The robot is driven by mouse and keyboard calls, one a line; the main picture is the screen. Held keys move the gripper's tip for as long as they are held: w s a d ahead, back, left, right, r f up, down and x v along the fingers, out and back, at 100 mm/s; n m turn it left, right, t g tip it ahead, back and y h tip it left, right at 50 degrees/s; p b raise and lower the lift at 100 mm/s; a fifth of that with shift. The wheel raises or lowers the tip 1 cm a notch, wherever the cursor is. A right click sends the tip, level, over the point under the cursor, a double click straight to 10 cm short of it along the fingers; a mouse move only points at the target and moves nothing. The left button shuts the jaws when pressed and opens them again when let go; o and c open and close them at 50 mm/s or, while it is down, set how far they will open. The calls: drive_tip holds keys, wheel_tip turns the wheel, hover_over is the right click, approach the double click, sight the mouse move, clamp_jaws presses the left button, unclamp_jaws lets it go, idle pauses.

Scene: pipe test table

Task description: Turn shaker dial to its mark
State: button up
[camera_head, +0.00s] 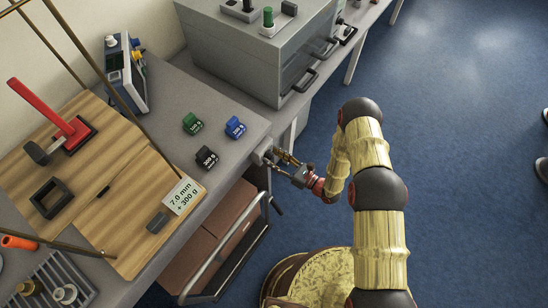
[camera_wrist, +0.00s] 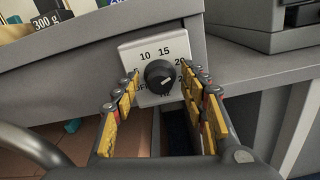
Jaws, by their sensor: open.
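The shaker dial is a round black knob (camera_wrist: 159,76) on a pale square plate (camera_wrist: 128,52) on the grey front of the bench. The plate carries printed numbers, with 10 and 15 above the knob and 20 to its right; OFF and Hz are partly hidden. A pale pointer line shows on the knob's face, but its exact setting is hard to read. My gripper (camera_wrist: 160,73) is open, with one finger left and one right of the knob and gaps visible between them. In the head view my gripper (camera_head: 282,159) is at the bench edge, where the dial plate is mostly hidden.
On the bench stand green (camera_head: 194,124), blue (camera_head: 236,127) and black (camera_head: 207,158) weights. A card (camera_head: 182,196) reads 7.0 mm + 300 g. A grey cabinet (camera_head: 262,55) stands behind.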

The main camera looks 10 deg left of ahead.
drive_tip(key=shift+c, duration=0.3)
clamp_jaws()
